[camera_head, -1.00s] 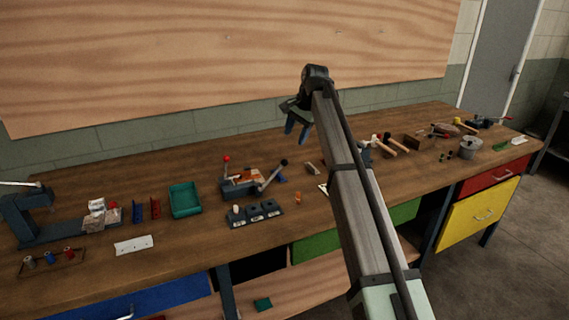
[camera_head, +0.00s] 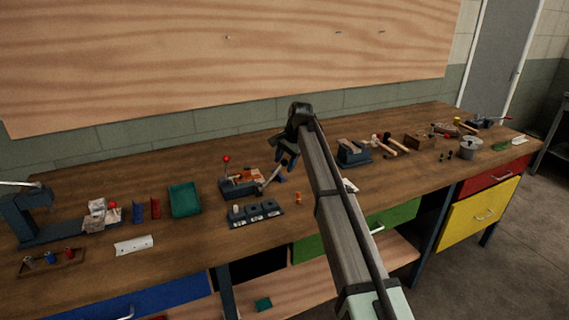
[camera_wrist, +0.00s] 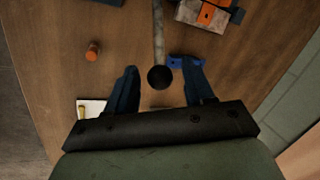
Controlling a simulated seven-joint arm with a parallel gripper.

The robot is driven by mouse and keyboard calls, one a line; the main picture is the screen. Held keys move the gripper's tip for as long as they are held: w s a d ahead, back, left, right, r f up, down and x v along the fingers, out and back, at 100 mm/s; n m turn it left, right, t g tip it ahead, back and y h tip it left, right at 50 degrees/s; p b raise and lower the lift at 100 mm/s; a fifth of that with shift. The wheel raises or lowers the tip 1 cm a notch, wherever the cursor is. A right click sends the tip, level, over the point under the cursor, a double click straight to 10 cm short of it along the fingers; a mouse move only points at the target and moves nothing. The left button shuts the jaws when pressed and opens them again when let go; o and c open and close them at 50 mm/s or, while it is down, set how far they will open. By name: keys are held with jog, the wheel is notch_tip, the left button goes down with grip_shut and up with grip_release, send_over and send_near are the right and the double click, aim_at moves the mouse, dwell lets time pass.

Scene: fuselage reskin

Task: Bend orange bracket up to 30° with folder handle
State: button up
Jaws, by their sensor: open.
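The folder (camera_head: 240,188) is a dark bench tool left of my gripper in the head view. The orange bracket (camera_head: 250,174) lies on it and shows at the top of the wrist view (camera_wrist: 212,14). The folder handle (camera_head: 270,177) is a grey rod slanting from the folder toward my gripper. In the wrist view the handle (camera_wrist: 158,35) ends in a black ball knob (camera_wrist: 160,77). My gripper (camera_wrist: 161,68) is open, with the knob between its two fingers and a visible gap on each side. Whether the knob is at fingertip depth is unclear. In the head view my gripper (camera_head: 286,164) hides the knob.
A red-knobbed lever (camera_head: 226,160) stands upright at the folder. A dark block with sockets (camera_head: 256,214) lies in front. An orange cylinder (camera_wrist: 93,50) and a blue piece (camera_wrist: 176,62) are near the handle. A green tray (camera_head: 185,199) sits left.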

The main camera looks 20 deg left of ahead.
jog(key=shift+a+f, duration=0.15)
jog(key=shift+f, duration=0.3)
jog(key=shift+c, duration=0.5)
grip_shut()
